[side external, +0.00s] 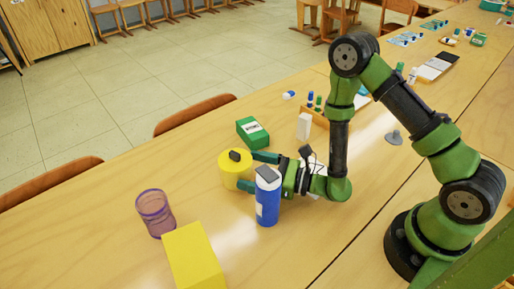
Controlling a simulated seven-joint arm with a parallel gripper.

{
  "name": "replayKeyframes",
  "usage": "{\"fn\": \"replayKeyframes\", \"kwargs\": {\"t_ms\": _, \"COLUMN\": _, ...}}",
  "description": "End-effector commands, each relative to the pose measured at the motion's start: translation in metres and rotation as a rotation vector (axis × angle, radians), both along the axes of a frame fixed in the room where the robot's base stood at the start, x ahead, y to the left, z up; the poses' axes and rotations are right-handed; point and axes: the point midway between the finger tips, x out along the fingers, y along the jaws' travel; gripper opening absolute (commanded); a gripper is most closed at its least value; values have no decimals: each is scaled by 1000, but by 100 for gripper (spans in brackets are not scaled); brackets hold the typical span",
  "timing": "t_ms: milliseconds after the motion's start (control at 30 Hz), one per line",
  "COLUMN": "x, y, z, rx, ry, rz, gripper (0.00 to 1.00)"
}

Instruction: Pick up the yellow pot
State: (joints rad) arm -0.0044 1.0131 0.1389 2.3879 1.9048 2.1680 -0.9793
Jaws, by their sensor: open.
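The yellow pot (233,174) is a short round pot standing upright on the wooden table, with a dark knob on top. My gripper (252,171) is low over the table, to the right of the pot. Its fingers are open and point left toward the pot, one at its far side and one at its near side. I cannot tell whether either finger touches the pot. A blue bottle partly hides the gripper's near side.
A blue bottle (267,200) with a grey cap stands close in front of my gripper. A green box (252,132) lies behind the pot. A purple cup (156,214) and a yellow block (193,257) stand at the left front. A white block (304,126) stands behind the gripper.

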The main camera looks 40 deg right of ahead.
Motion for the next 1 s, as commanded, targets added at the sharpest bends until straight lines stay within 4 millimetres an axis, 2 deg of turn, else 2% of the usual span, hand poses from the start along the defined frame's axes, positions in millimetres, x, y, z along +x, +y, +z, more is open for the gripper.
{"fn": "replayKeyframes", "kwargs": {"t_ms": 100, "x": 5, "y": 4, "z": -1, "rx": 0, "ry": -4, "rz": 3, "gripper": 100}}
{"fn": "replayKeyframes", "kwargs": {"t_ms": 400, "x": 40, "y": 25, "z": -1, "rx": 0, "ry": -4, "rz": 2, "gripper": 100}}
{"fn": "replayKeyframes", "kwargs": {"t_ms": 667, "x": 43, "y": 27, "z": -1, "rx": 2, "ry": -1, "rz": 1, "gripper": 100}}
{"fn": "replayKeyframes", "kwargs": {"t_ms": 767, "x": 43, "y": 27, "z": -1, "rx": 2, "ry": -1, "rz": 1, "gripper": 88}}
{"fn": "replayKeyframes", "kwargs": {"t_ms": 1000, "x": 43, "y": 26, "z": -1, "rx": 2, "ry": -1, "rz": 0, "gripper": 51}}
